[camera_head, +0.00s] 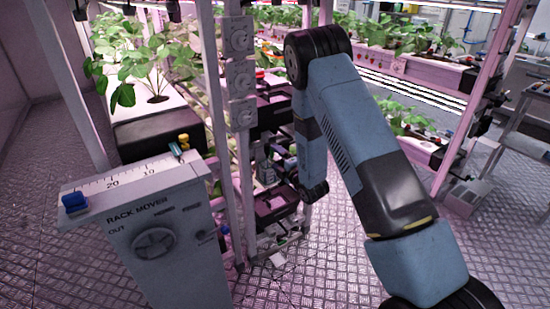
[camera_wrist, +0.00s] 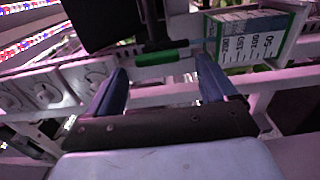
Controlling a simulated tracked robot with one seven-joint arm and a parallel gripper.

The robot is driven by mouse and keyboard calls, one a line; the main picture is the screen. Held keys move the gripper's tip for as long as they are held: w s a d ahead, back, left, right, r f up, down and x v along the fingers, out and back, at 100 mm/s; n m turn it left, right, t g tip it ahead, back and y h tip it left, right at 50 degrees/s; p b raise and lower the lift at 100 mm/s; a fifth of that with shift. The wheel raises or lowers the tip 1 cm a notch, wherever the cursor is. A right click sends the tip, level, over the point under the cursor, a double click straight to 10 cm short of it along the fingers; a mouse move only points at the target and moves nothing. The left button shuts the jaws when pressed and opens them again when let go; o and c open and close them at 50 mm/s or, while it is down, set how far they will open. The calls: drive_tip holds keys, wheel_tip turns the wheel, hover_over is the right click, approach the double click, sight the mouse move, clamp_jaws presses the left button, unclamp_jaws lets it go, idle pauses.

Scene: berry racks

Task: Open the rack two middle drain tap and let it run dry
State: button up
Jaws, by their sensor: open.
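In the wrist view my gripper (camera_wrist: 162,66) is open, with its two blue fingers spread apart. A green lever-like bar (camera_wrist: 155,58) lies across the gap near the fingertips, below a black part, and looks like a tap handle. I cannot tell whether the fingers touch it, nor which rack level it belongs to. A white container with a printed volume scale (camera_wrist: 252,38) is just right of the right finger. In the head view my arm reaches down beside the rack upright, and my gripper is hidden there. No running water is visible.
In the head view a grey rack mover console (camera_head: 165,235) stands at the front left. Grey dial boxes (camera_head: 240,75) are fixed to the rack upright (camera_head: 213,95). Black trays (camera_head: 275,205) sit behind it. Planted racks fill the back; ribbed floor at lower right is clear.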

drive_tip(key=v, duration=1.1)
drive_tip(key=shift+s+d, duration=0.2)
drive_tip(key=w+d+r+m+h, duration=0.2)
drive_tip(key=r+m, duration=0.1)
drive_tip(key=r, duration=0.2)
drive_tip(key=w+d+r+m+h, duration=0.2)
drive_tip(key=d+r+m+h, duration=0.1)
drive_tip(key=r, duration=0.3)
drive_tip(key=s+d+r+m+g+h, duration=0.2)
drive_tip(key=s+d+r+m, duration=0.15)
drive_tip(key=r, duration=0.25)
drive_tip(key=s+d+r+m+g+h, duration=0.1)
drive_tip(key=s+d+r+m, duration=0.1)
drive_tip(key=d+r+m, duration=0.3)
drive_tip(key=s+d+r+m+g+h, duration=0.1)
drive_tip(key=s+r+m+g, duration=0.2)
drive_tip(key=s, duration=1.2)
drive_tip(key=s+d+r+m+g+h, duration=0.1)
drive_tip(key=s+r+m, duration=0.6)
drive_tip(key=s, duration=0.9)
drive_tip(key=shift+d+r+g, duration=0.55)
drive_tip(key=shift+r+g, duration=0.35)
drive_tip(key=shift+g, duration=0.3)
drive_tip(key=shift+m, duration=0.25)
drive_tip(key=shift+c, duration=0.2)
